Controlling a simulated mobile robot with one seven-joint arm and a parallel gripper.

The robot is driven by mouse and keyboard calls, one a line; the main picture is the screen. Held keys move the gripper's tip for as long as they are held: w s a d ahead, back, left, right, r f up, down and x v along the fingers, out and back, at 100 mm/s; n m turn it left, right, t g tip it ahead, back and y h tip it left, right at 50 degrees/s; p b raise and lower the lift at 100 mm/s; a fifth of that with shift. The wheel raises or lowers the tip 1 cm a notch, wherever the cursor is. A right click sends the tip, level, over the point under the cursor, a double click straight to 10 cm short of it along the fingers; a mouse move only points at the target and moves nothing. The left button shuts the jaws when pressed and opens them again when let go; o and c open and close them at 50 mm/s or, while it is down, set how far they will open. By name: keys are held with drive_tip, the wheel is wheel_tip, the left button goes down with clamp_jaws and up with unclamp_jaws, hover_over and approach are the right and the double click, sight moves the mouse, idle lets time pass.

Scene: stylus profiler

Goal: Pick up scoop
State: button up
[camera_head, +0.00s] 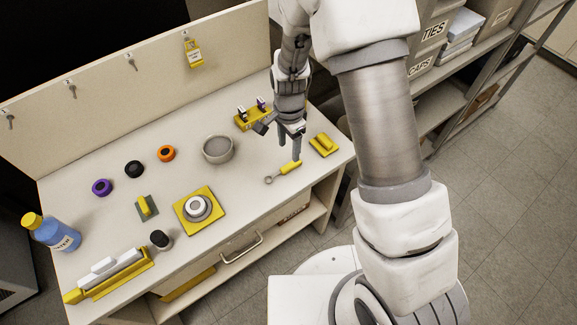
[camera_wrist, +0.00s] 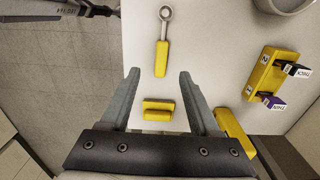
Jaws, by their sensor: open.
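The scoop (camera_head: 286,170) has a yellow handle and a small grey ring-shaped end. It lies flat on the table near its front edge at the right. In the wrist view the scoop (camera_wrist: 162,53) lies beyond my fingertips, roughly in line with the gap between them, grey end pointing away. My gripper (camera_wrist: 159,75) is open with nothing between its fingers. In the head view my gripper (camera_head: 291,150) is above the table, close to the scoop's handle end and apart from it.
A yellow block (camera_head: 324,145) stands right of the scoop. A yellow holder (camera_head: 253,118) with small labelled items stands behind my gripper. A grey bowl (camera_head: 218,149) and a yellow plate with a round piece (camera_head: 184,215) stand left. The table's front edge is near the scoop.

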sight(290, 164)
drive_tip(key=shift+w+d+f, duration=0.1)
drive_tip(key=shift+w+f, duration=0.05)
drive_tip(key=shift+f, duration=1.95)
drive_tip(key=shift+w+d+f, duration=0.1)
drive_tip(key=shift+w+f, duration=0.05)
drive_tip(key=shift+f, duration=1.95)
clamp_jaws()
